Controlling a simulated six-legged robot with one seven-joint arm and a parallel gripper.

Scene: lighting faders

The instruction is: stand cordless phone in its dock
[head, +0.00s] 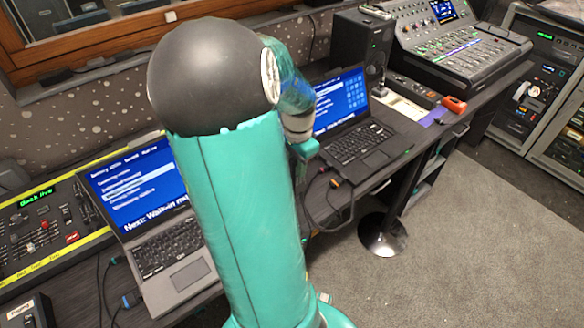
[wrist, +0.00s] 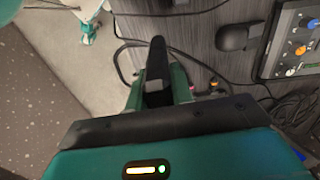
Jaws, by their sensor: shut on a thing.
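My gripper (wrist: 157,92) is shut on a dark, narrow, upright-looking piece, which I take to be the cordless phone (wrist: 157,62). The phone stands out between the two teal fingers in the wrist view, above a dark grey desk. In the head view my own arm hides most of the gripper and the phone; only a teal part shows near the right laptop's front left corner. I cannot make out the dock in either view. A dark rounded object (wrist: 238,38) lies on the desk right of the phone in the wrist view; I cannot tell what it is.
Two open laptops, one left (head: 172,262) and one right (head: 360,145), stand on the desk. Cables (head: 328,200) lie between them. A mixing console (head: 450,48), a speaker (head: 362,42) and an orange object (head: 453,104) are farther right. Grey carpet (head: 480,235) is clear in front.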

